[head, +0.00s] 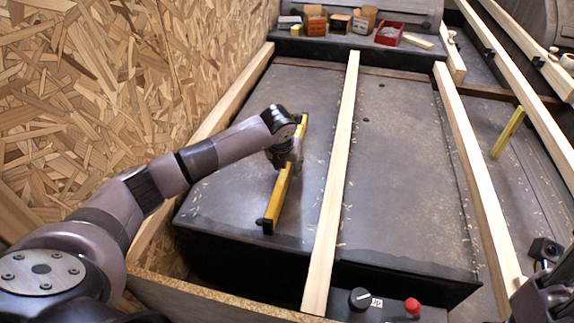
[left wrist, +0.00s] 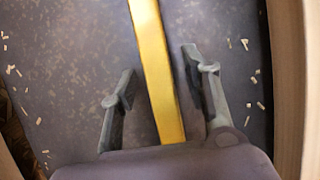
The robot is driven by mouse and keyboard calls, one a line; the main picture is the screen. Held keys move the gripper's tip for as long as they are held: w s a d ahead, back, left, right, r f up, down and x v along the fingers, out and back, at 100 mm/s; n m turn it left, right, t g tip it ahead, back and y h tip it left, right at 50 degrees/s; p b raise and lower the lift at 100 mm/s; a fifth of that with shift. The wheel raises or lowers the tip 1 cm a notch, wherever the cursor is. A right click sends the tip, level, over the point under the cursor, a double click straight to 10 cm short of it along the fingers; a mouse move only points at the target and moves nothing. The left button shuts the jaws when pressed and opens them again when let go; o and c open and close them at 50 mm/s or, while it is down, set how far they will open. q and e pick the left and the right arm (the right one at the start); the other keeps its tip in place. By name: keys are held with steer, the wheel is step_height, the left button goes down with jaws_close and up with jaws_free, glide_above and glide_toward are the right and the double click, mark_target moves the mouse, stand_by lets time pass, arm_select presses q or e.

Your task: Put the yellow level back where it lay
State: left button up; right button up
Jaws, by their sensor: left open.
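The yellow level (head: 278,200) is a long yellow bar with a dark end, lying on the dark panel between the left and middle wooden battens. My left gripper (head: 285,160) is above its middle, and the arm hides part of the bar. In the left wrist view the level (left wrist: 150,60) runs between the two fingers of my open left gripper (left wrist: 162,68), with a gap on each side. Whether the fingers reach down beside it I cannot tell. My right gripper (head: 546,258) shows only in part at the lower right edge; its fingers are unclear.
A wooden batten (head: 338,170) lies right of the level; another (head: 480,190) is farther right. A chipboard wall (head: 130,90) stands left. A second yellow bar (head: 508,133) is at right. A red bin (head: 389,34) and small boxes stand at the back. A red button (head: 412,306) is in front.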

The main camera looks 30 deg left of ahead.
arm_select(q)
steer(key=v, duration=1.2)
